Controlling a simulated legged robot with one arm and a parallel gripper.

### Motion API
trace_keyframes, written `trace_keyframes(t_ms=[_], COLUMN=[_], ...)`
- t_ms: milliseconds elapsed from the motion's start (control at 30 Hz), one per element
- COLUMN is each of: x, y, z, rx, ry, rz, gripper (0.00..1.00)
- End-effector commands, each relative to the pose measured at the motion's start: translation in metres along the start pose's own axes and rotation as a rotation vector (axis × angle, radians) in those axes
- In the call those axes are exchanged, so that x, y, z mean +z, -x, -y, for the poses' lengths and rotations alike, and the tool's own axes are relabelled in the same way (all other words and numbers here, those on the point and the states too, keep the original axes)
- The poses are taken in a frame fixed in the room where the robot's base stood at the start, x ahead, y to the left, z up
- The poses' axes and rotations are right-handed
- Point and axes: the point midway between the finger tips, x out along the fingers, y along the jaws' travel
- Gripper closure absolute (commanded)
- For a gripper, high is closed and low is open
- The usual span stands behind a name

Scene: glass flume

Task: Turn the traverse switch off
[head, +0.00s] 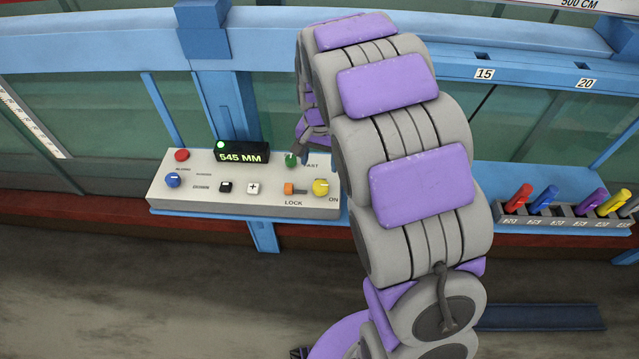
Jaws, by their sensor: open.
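A grey-white control panel (245,203) is fixed to the flume's blue frame. A yellow knob (321,187) sits at its right end, with the word ON just below it to the right. A green knob (291,159) sits above, left of the word FAST. No readable label names the traverse switch, and my arm covers part of the panel's right end. My gripper (301,152) is open, mostly hidden behind my arm, with a grey finger tip close to the green knob; I cannot tell whether they touch.
The panel also holds a red button (182,155), a blue knob (173,180), a black button (226,187), a white plus button (253,188), an orange lock slider (290,188) and a display (242,154) reading 545 MM.

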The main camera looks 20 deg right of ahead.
Motion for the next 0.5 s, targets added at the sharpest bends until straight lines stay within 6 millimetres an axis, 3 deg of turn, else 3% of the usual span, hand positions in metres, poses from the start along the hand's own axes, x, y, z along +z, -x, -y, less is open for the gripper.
trace_keyframes(t_ms=[200,500], x=[0.002,0.000], y=[-0.048,-0.089], z=[-0.001,0.000], rx=[0.004,0.000], ry=[0.000,0.001], rz=[0.007,0.000], gripper=[0.29,0.29])
